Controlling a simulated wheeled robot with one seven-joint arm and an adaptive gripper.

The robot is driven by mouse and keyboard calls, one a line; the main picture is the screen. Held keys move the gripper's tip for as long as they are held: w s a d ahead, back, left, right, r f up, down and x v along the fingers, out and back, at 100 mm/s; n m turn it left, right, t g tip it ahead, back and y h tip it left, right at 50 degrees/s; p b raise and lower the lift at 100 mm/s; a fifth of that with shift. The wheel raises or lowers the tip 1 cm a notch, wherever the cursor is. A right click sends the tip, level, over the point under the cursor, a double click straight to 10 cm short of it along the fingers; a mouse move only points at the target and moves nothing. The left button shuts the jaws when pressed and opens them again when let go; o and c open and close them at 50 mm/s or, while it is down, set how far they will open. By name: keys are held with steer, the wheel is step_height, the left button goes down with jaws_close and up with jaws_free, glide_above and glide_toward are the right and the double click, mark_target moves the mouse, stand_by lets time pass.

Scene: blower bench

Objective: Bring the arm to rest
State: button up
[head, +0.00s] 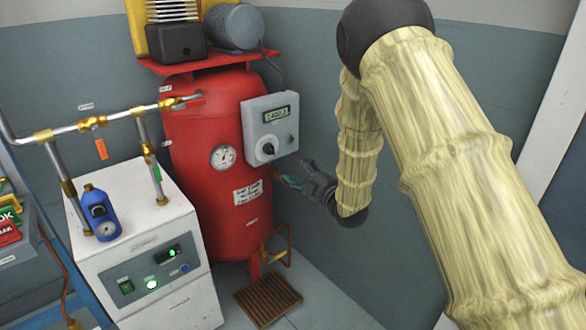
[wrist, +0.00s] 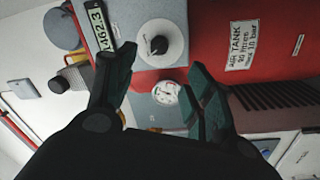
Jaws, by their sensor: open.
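My gripper (head: 299,177) is at the end of my arm, which wears a pale yellow ribbed sleeve. In the head view it is just right of the red air tank (head: 205,130), below the grey control box (head: 271,124). In the wrist view my gripper (wrist: 158,98) has its two dark green fingers apart with nothing between them. Beyond the fingers are the control box's round knob (wrist: 160,43), its digital display (wrist: 97,30) and the tank's dial gauge (wrist: 165,93). I cannot tell the exact gap between the gripper and the tank.
A brown grate (head: 268,298) lies on the floor. Bare grey wall (head: 480,100) is behind my arm.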

steer(key=shift+f, duration=0.1)
steer(key=s+d+f+m+g+h, duration=0.1)
steer(key=s+d+f+m+h, duration=0.2)
steer(key=f, duration=0.4)
steer(key=s+d+f+m+g+h, duration=0.1)
steer(key=s+d+f+m, duration=0.15)
steer(key=s+f, duration=0.4)
steer(key=s+d+f+m+g+h, duration=0.2)
steer(key=s+f+m, duration=0.1)
steer(key=f, duration=0.6)
steer(key=s+d+f+m+g+h, duration=0.2)
steer(key=s+d+f+m+g, duration=0.15)
steer(key=s+f, duration=0.65)
steer(key=s+d+f+m+g+h, duration=0.1)
steer(key=s+d+f+m+g, duration=0.3)
steer(key=s, duration=0.9)
steer(key=s+f+m+g+h, duration=0.1)
steer(key=s+f+m+g, duration=0.1)
steer(key=s, duration=0.9)
steer(key=s+f+m+g, duration=0.1)
steer(key=s+m+g, duration=0.1)
steer(key=s, duration=0.9)
step_height(320, 180, up, 17)
steer(key=p, duration=1.8)
steer(key=shift+w+d+r+h+p, duration=0.15)
steer(key=shift+w+d+h+p, duration=0.15)
steer(key=shift+w, duration=0.05)
steer(key=shift+c, duration=0.2)
